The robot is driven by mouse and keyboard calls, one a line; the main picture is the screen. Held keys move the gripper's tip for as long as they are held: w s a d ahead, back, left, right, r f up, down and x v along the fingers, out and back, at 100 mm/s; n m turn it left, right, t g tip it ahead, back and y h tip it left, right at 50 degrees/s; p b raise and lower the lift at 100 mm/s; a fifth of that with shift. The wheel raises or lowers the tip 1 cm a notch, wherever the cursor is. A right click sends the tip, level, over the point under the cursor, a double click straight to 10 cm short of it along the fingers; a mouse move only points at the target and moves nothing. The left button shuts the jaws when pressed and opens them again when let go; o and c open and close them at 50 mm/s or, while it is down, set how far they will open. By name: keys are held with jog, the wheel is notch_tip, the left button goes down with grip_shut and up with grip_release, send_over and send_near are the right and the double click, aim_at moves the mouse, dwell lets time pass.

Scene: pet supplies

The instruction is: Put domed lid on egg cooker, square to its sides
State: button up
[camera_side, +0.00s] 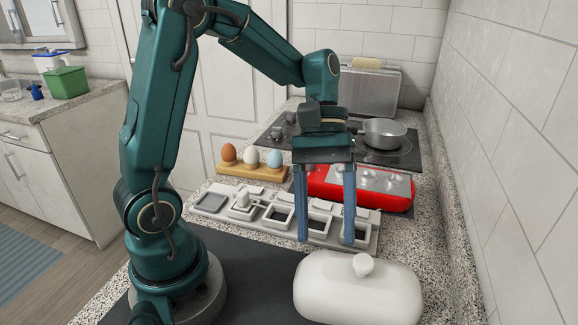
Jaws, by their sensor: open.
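The domed lid (335,290) is white with a round knob (363,264) on top. It sits in the foreground on the right, upright, its lower edge cut off by the frame. The egg cooker (318,189) is the red base with a silver top plate, standing farther back on the counter, partly hidden behind my gripper. My gripper (326,240) points down with its two blue fingers wide apart and nothing between them. In the picture it is above and slightly left of the lid's knob, in front of the egg cooker.
A grey tray (372,240) with several square compartments lies between lid and cooker. A wooden holder (238,170) with three eggs stands at left. Behind are a cooktop (400,155) with a saucepan (384,134). A tiled wall bounds the right side.

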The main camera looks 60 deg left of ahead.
jog(key=s+a+r+m+t+y, duration=0.3)
jog(key=s+a+m+t+y, duration=0.1)
jog(key=m+t, duration=0.3)
jog(key=shift+s+m+t+y, duration=0.4)
jog(key=shift+s+y, duration=0.35)
jog(key=shift+y, duration=0.15)
jog(key=shift+o, duration=0.4)
jog(key=shift+a+r, duration=0.1)
jog(key=shift+a, duration=0.05)
